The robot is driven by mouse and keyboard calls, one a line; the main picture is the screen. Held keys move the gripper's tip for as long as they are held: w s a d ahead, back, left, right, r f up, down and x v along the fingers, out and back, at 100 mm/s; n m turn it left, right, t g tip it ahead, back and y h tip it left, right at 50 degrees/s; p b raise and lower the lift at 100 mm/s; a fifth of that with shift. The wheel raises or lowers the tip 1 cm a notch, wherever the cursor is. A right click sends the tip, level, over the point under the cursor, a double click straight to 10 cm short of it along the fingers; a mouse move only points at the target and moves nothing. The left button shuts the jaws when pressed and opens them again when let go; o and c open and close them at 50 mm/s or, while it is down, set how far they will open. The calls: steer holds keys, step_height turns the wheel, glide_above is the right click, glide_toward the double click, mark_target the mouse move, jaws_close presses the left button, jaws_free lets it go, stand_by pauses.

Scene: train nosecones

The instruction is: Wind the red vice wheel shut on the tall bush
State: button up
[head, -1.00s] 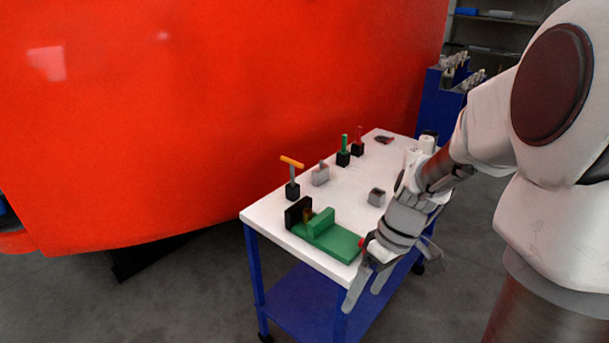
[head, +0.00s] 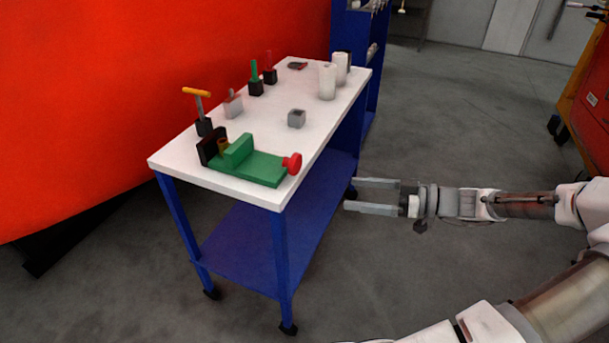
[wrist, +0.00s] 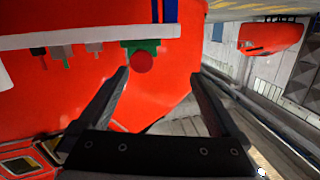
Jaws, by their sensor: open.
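The green vice (head: 255,166) lies on the white table's near end. Its red wheel (head: 292,163) sticks out at the right end, by the table's edge. A small brass-coloured bush (head: 223,144) stands between the dark fixed jaw (head: 209,147) and the green sliding jaw (head: 238,150); I cannot tell whether both jaws touch it. My gripper (head: 362,196) is open and empty, off the table's right side, apart from the wheel. In the wrist view the red wheel (wrist: 143,62) shows ahead, between and beyond the open fingers (wrist: 160,80).
On the white table (head: 180,158) stand an orange-handled tool (head: 197,95), a grey block (head: 297,118), green-handled (head: 255,75) and red-handled (head: 269,66) tools and white cylinders (head: 327,82). A big red nosecone (head: 90,90) is behind.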

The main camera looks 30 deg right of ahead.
mark_target(298, 166)
steer(key=w+a+b, duration=0.1)
steer(key=w+a, duration=0.1)
steer(key=w, duration=0.2)
steer(key=w+a+t+b, duration=0.1)
steer(key=w+a+b, duration=0.1)
steer(key=w, duration=0.2)
steer(key=w+a+t+b, duration=0.1)
steer(key=w+a, duration=0.2)
steer(key=w, duration=0.1)
steer(key=shift+w+r+h, duration=0.4)
steer(key=c, duration=1.4)
